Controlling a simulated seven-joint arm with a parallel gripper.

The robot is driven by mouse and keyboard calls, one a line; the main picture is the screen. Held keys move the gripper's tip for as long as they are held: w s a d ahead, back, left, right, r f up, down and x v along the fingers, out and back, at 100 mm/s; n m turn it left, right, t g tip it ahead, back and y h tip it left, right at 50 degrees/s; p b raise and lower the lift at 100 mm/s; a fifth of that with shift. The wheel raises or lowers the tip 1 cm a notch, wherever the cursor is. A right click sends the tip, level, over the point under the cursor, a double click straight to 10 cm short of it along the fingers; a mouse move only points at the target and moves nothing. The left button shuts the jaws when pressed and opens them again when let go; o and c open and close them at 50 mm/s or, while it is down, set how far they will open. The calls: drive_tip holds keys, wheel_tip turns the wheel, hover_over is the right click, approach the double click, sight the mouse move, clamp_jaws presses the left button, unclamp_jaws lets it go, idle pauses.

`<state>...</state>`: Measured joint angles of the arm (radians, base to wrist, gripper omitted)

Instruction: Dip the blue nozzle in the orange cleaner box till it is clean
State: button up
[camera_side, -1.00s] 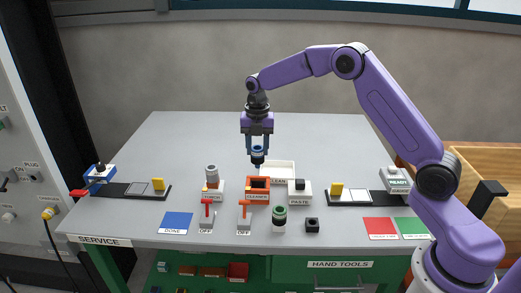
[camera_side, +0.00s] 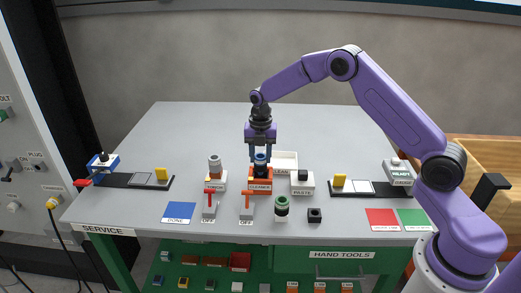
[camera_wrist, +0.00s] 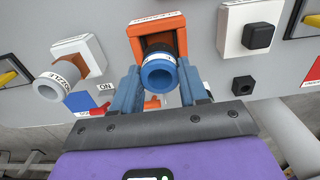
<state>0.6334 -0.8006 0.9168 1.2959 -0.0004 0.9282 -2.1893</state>
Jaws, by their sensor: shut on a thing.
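My gripper (camera_side: 261,153) is shut on the blue nozzle (camera_side: 261,161). It holds the nozzle upright at the orange cleaner box (camera_side: 260,184), with the nozzle's lower part hidden in or behind the box. In the wrist view the blue nozzle (camera_wrist: 160,75) sits between the two blue fingers (camera_wrist: 161,92), its ring end facing the camera with a white labelled band. The orange box (camera_wrist: 158,34) shows just beyond it, its opening partly covered by the nozzle. The nozzle's tip is hidden, so I cannot tell whether it is clean.
A grey nozzle (camera_side: 215,166) stands in a holder left of the cleaner. The back of the table is clear.

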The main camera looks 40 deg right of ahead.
sight(261, 156)
drive_tip(key=shift+f, duration=1.7)
idle(2.6)
drive_tip(key=shift+r, duration=3.75)
